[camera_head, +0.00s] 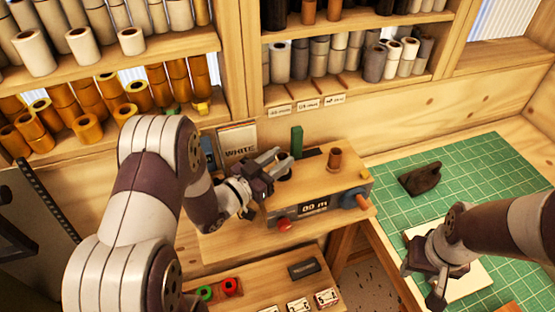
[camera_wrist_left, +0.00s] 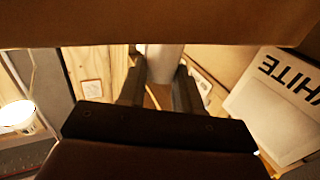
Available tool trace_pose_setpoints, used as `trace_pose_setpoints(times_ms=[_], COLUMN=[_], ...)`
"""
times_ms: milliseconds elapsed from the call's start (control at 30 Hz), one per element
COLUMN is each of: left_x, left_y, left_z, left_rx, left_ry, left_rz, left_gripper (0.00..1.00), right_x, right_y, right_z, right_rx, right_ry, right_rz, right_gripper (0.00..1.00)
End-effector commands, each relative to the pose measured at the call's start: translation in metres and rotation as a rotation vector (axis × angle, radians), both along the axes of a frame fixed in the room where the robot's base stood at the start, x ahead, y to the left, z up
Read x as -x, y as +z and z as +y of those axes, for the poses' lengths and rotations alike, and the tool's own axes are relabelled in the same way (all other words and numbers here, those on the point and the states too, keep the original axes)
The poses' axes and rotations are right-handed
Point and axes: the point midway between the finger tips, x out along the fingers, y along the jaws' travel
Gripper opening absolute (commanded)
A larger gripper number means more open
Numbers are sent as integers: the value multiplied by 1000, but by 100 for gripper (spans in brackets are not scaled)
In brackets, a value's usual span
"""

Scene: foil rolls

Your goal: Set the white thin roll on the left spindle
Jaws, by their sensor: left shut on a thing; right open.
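My left gripper (camera_head: 277,159) is over the left part of the wooden winding machine (camera_head: 315,184), by the dark round spot where the left spindle seems to be. In the left wrist view the white thin roll (camera_wrist_left: 163,62) is between the fingers of my left gripper (camera_wrist_left: 160,88), shut on it. In the head view the fingers largely hide the roll, and I cannot tell whether it touches the spindle. A brown roll (camera_head: 334,158) stands upright on the machine's right side. My right gripper (camera_head: 437,278) is open and empty over a pale board at the lower right.
A "WHITE" box (camera_head: 238,142) stands behind my left gripper; it also shows in the left wrist view (camera_wrist_left: 283,100). A green upright piece (camera_head: 296,142) stands at the machine's back. A dark lump (camera_head: 420,179) lies on the green mat (camera_head: 475,175). Shelves of rolls line the back.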

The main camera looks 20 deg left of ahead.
Motion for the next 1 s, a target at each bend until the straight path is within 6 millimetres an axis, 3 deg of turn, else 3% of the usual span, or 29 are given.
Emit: trace_pose_setpoints(times_ms=[133,167,233,267,667,1000], left_x=[0,0,0,0,9,69], left_y=[0,0,0,0,0,0], left_z=[0,0,0,0,6,41], left_rx=[0,0,0,0,-1,1], left_ry=[0,0,0,0,3,7], left_rz=[0,0,0,0,3,2], left_gripper=[1,37,60,64,64,64], right_x=[0,0,0,0,0,0], right_y=[0,0,0,0,2,11], right_z=[0,0,0,0,0,0], right_rx=[0,0,0,0,0,0], right_ry=[0,0,0,0,0,0], right_rz=[0,0,0,0,0,0], right_gripper=[43,43,43,43,43,43])
